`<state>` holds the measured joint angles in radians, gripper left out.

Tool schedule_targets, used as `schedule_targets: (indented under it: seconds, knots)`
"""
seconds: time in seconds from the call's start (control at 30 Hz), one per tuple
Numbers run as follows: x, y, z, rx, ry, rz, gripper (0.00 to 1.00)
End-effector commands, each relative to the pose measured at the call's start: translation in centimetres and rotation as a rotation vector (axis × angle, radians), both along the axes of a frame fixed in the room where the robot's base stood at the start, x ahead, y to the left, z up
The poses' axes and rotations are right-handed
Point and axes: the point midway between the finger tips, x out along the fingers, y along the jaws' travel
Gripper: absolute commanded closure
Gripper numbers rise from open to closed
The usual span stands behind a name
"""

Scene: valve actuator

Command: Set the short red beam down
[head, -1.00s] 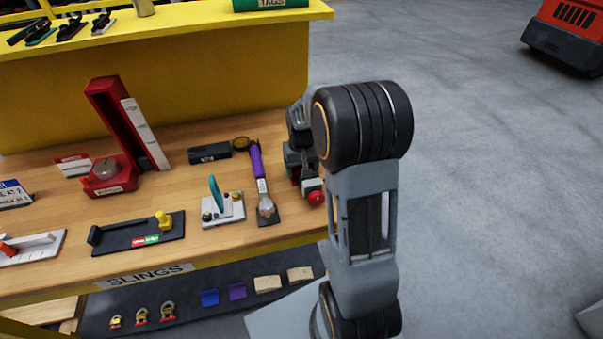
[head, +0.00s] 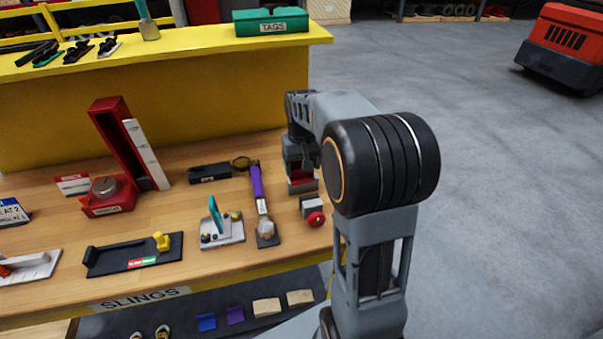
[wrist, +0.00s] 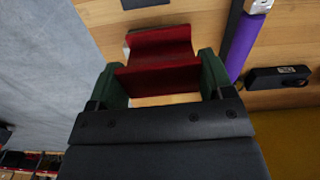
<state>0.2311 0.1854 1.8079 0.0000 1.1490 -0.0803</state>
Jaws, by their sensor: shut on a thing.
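The short red beam (wrist: 160,62) is held between the two dark green fingers of my gripper (wrist: 162,78) in the wrist view. Its profile has a stepped or flanged shape. In the head view my gripper (head: 301,155) points down over the right end of the wooden bench (head: 215,275), and the red beam (head: 301,173) shows below the fingers. A grey part shows at the beam's lower end. I cannot tell whether it touches the bench top.
A block with a red knob (head: 314,210) sits just in front of the beam. A purple-handled tool (head: 258,188) lies to its left, with a black box (head: 209,172) beyond. A taller red channel (head: 124,140) stands farther left. The bench's right edge is close.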

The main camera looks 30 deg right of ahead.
Motion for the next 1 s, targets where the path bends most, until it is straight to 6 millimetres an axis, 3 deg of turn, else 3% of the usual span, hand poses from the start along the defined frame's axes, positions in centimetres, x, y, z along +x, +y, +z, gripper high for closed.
schedule_targets:
  seconds: [0.5,1.0]
  knots:
    - [0.2,-1.3,-1.9,0.0,-0.002,-0.046,0.68]
    - [0.2,-1.4,-2.0,0.0,-0.003,-0.049,0.68]
